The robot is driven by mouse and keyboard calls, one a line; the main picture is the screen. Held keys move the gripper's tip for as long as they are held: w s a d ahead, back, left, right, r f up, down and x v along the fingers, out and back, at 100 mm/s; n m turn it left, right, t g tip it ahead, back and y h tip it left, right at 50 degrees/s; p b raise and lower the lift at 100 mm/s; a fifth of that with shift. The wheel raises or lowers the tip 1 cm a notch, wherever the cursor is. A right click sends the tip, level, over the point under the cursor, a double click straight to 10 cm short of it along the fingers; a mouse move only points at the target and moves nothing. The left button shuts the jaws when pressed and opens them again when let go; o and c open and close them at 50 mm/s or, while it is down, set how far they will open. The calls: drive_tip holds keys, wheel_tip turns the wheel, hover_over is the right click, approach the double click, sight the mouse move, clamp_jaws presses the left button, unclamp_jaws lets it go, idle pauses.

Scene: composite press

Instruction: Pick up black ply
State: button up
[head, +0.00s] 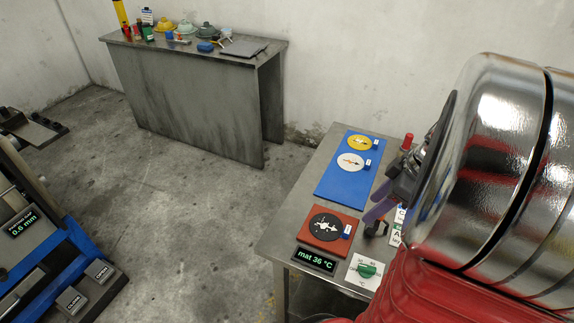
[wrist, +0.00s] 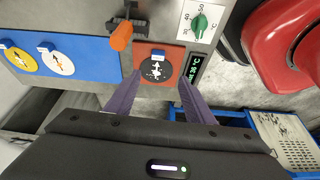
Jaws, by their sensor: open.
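The black ply (head: 325,227) is a round black disc with a white print and a small white and blue tab at its edge. It lies flat on the red mat (head: 304,240) near the front of the metal table. In the wrist view the black ply (wrist: 156,71) shows ahead, between the tips of the purple fingers. My gripper (wrist: 160,80) is open and empty. In the head view my gripper (head: 372,205) is to the right of the red mat and appears above the table, apart from the ply.
A blue mat (head: 335,183) holds a yellow ply (head: 359,143) and a white ply (head: 351,162). A temperature display (head: 315,260) and a green knob (head: 366,269) are in front. An orange-capped post (wrist: 121,36) stands beside the red mat. A workbench (head: 190,95) stands at the back.

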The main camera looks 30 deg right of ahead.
drive_tip(key=shift+s+d+f, duration=0.3)
drive_tip(key=shift+d, duration=0.35)
approach(351, 231)
drive_tip(key=a+f, duration=0.1)
drive_tip(key=f, duration=0.1)
drive_tip(key=shift+w+a, duration=0.2)
drive_tip(key=shift+w, duration=0.1)
drive_tip(key=shift+x, duration=2.55)
drive_tip(key=shift+s, duration=0.1)
drive_tip(key=shift+c, duration=0.5)
clamp_jaws()
